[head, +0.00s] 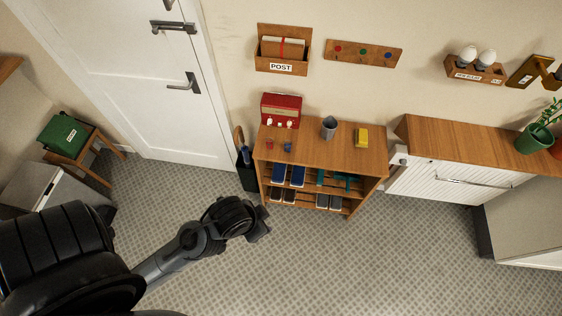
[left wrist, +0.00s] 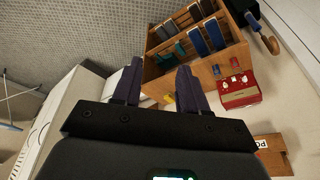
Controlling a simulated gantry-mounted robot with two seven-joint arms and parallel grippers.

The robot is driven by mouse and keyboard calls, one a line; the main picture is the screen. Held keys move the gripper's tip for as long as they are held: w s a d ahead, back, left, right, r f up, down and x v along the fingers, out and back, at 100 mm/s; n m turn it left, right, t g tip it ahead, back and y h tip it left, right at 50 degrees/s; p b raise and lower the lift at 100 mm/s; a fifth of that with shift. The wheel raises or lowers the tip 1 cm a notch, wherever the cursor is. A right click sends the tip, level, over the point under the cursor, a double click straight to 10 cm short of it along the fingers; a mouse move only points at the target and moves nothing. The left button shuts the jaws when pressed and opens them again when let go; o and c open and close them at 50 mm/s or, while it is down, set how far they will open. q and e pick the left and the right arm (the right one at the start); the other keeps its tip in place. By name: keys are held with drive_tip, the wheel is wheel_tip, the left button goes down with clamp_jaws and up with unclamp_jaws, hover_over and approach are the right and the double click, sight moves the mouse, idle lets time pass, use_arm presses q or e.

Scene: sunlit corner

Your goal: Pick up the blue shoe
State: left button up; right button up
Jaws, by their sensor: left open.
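A pair of blue shoes (head: 288,174) stands on the upper shelf of the wooden shoe rack (head: 344,150), at its left end. In the left wrist view the blue shoes (left wrist: 206,38) show beyond my fingers, up and to the right, inside the rack (left wrist: 233,56). My left gripper (head: 263,225) is in front of the rack's lower left side in the head view, apart from the shoes. Its two fingers (left wrist: 161,88) are open with nothing between them in hold. My right gripper is in neither view.
Teal footwear (head: 338,178) shares the upper shelf; darker pairs (head: 328,201) sit below. A red box-like item (head: 281,110), a grey cup (head: 329,127) and a yellow block (head: 361,137) are on top. A dark umbrella stand (head: 246,172) is close left. Floor (head: 330,260) in front is clear.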

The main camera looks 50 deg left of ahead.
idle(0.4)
use_arm(q)
drive_tip(key=o, duration=1.1)
